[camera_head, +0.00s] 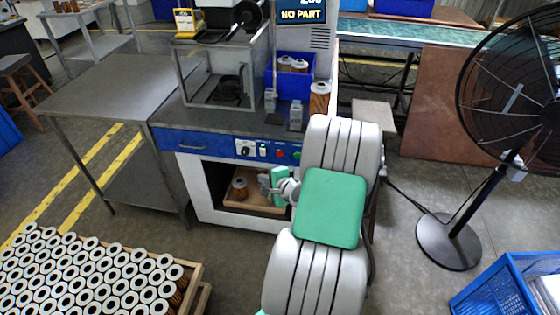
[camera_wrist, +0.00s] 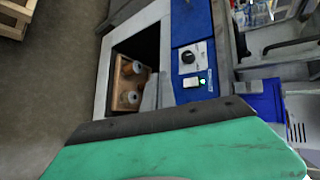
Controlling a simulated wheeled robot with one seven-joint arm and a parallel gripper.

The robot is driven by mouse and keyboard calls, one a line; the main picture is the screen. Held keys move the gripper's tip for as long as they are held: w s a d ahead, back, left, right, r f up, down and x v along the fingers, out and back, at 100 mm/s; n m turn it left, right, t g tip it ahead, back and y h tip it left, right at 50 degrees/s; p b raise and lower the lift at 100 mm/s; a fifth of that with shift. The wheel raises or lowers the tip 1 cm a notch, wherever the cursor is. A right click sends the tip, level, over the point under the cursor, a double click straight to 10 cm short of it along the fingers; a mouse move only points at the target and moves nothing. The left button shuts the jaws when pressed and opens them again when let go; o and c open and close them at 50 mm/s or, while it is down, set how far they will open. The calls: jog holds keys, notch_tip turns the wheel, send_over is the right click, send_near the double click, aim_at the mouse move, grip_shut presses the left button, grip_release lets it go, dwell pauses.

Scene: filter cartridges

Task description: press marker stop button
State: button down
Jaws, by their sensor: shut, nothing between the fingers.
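In the wrist view the panel (camera_wrist: 190,25) shows the knob (camera_wrist: 188,57) and the lit switch (camera_wrist: 194,82); the red button is not visible there. My gripper (camera_head: 263,185) is small in the head view, below the panel in front of the open lower bay, shut and empty, apart from the buttons.
A wooden tray with cartridges (camera_head: 239,187) sits in the lower bay. A blue bin (camera_head: 284,85) and another cartridge (camera_head: 319,98) stand on the machine top. A black fan (camera_head: 450,225) stands right; a crate of cartridges is front left.

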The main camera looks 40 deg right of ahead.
aim_at(280, 154)
jog(key=d+m, duration=0.1)
jog(key=s+d+f+h, duration=0.1)
jog(key=d+m, duration=0.1)
jog(key=shift+s+d+f+m+t, duration=0.15)
jog(key=shift+s+d+m+t, duration=0.05)
jog(key=shift+s+m+t, duration=0.1)
jog(key=shift+w+d+b, duration=0.45)
jog(key=shift+w+d, duration=0.45)
jog(key=shift+d, duration=0.25)
jog(key=shift+w+d+b, duration=0.5)
jog(key=shift+w+d, duration=0.45)
jog(key=shift+d, duration=0.2)
jog(key=shift+w+d+b, duration=0.45)
jog(key=shift+w+d, duration=0.45)
jog(key=shift+d, duration=0.25)
jog(key=shift+d, duration=0.1)
jog(key=shift+w+d, duration=0.2)
jog(key=shift+d, duration=0.05)
